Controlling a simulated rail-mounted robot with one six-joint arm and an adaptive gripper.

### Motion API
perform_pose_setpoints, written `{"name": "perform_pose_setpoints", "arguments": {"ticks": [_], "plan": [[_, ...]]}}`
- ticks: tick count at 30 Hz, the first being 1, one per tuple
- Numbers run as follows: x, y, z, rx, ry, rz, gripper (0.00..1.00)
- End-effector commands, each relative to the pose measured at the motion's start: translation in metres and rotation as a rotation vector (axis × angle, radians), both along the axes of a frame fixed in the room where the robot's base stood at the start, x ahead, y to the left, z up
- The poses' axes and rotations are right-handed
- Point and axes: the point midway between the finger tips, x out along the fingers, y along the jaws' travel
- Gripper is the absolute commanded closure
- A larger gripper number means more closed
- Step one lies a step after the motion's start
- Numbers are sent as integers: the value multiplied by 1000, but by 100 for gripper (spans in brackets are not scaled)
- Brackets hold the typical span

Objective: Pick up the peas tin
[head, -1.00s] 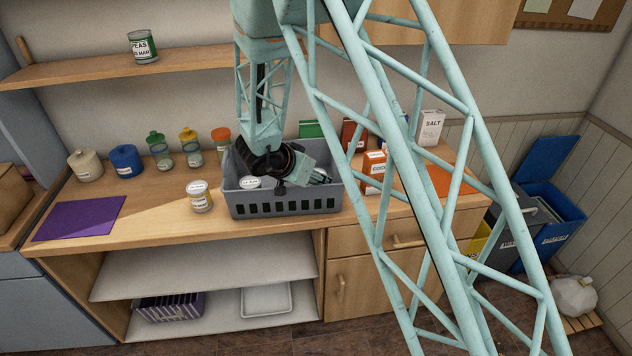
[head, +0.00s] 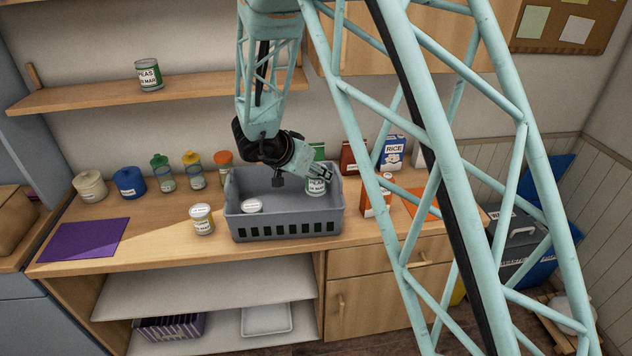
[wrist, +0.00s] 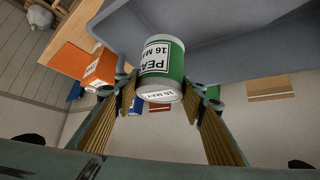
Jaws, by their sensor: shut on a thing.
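A green and white peas tin (wrist: 163,60) sits between the fingers of my gripper (wrist: 165,92) in the wrist view, its PEAS label upside down there. In the head view my gripper (head: 323,174) is shut on this tin (head: 316,187) at the right end of the grey crate (head: 290,228). The tin shows above the crate's front rim; I cannot tell how far it is from the crate floor.
Another tin (head: 252,206) is inside the crate at left. Several jars line the counter's back left, near a purple mat (head: 84,240).

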Motion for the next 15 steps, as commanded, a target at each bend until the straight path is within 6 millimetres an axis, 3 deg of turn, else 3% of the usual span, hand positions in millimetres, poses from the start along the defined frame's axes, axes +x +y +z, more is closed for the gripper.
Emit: {"name": "perform_pose_setpoints", "arguments": {"ticks": [1, 6, 15], "plan": [[1, 0, 13, 0, -2, 0, 80], [0, 0, 38, 1, -2, 0, 80], [0, 0, 61, 0, -1, -1, 80]]}}
